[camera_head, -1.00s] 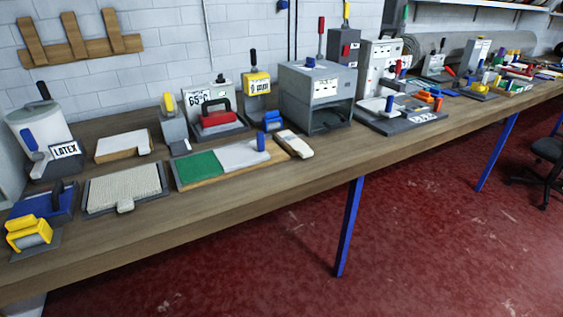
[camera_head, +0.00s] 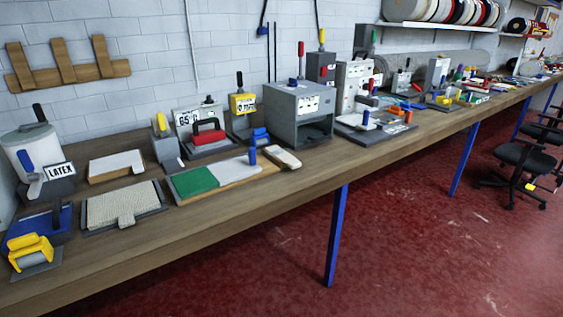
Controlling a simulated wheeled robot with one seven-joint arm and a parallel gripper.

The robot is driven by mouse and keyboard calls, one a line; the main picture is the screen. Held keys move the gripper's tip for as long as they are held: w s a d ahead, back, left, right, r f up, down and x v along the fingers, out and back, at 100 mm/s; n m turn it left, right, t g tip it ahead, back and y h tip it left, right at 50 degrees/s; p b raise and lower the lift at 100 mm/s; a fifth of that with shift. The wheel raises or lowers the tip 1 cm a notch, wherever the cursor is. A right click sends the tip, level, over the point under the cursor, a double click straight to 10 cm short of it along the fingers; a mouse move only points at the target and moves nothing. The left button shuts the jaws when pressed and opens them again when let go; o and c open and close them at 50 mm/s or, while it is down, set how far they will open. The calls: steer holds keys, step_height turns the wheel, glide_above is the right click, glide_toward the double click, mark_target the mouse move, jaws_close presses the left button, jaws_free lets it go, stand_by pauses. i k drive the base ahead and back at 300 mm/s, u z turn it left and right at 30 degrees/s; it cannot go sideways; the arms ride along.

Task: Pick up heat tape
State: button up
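I cannot tell for sure which item is the heat tape; no label naming it is readable. A small cream and tan piece (camera_head: 283,158) lies on the long wooden workbench (camera_head: 190,225), in front of the grey box-shaped machine (camera_head: 298,112). Large white, red and black rolls (camera_head: 440,10) stand on a wall shelf at the upper right. A green and white board with a blue-handled tool (camera_head: 195,181) lies left of the cream piece. My gripper is not in view.
A latex tub (camera_head: 32,155), a yellow roller tool (camera_head: 32,250) and a beige textured pad (camera_head: 115,203) crowd the bench's left end. Tools continue along the bench to the right. Blue legs (camera_head: 338,235) and a black chair (camera_head: 522,160) stand on the open red floor (camera_head: 420,240).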

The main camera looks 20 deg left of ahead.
mark_target(283, 152)
steer(key=u, duration=0.05)
steer(key=i, duration=1)
steer(key=z, duration=0.05)
